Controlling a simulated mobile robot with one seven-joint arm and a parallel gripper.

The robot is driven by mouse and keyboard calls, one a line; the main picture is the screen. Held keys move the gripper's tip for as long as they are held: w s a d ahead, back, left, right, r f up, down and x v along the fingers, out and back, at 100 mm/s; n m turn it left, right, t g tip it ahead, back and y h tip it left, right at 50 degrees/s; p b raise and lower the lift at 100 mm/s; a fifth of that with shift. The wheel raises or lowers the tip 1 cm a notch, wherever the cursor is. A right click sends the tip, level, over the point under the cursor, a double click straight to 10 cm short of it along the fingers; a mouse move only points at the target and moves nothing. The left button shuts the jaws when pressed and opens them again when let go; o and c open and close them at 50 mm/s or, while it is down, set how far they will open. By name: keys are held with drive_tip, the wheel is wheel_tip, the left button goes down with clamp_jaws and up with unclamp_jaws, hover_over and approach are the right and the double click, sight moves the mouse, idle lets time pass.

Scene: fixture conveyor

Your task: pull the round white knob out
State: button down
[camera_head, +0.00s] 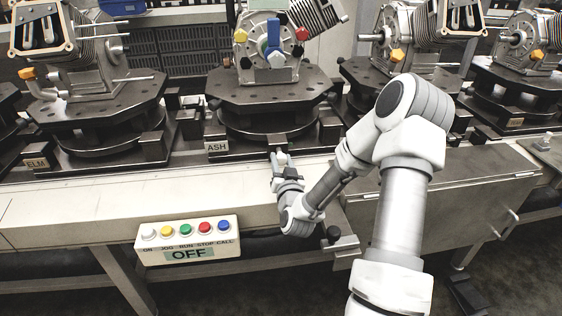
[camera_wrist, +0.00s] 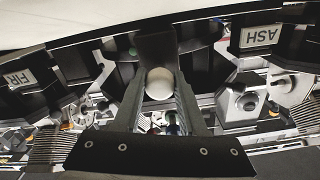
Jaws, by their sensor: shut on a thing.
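The round white knob (camera_wrist: 159,84) shows in the wrist view between the two dark fingers of my gripper (camera_wrist: 159,72). The fingers are shut on it, one on each side. In the head view my gripper (camera_head: 280,158) is at the front edge of the conveyor, just below the fixture labelled ASH (camera_head: 268,92).
A control box (camera_head: 188,240) with several coloured buttons and an OFF display hangs on the conveyor front, left of my gripper. The ELM fixture (camera_head: 100,108) stands left. Other fixtures with engines stand to the right. The pale front rail (camera_head: 130,200) is clear.

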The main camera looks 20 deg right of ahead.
drive_tip(key=shift+s+f, duration=0.1)
drive_tip(key=shift+c, duration=2.3)
unclamp_jaws()
drive_tip(key=shift+s, duration=0.15)
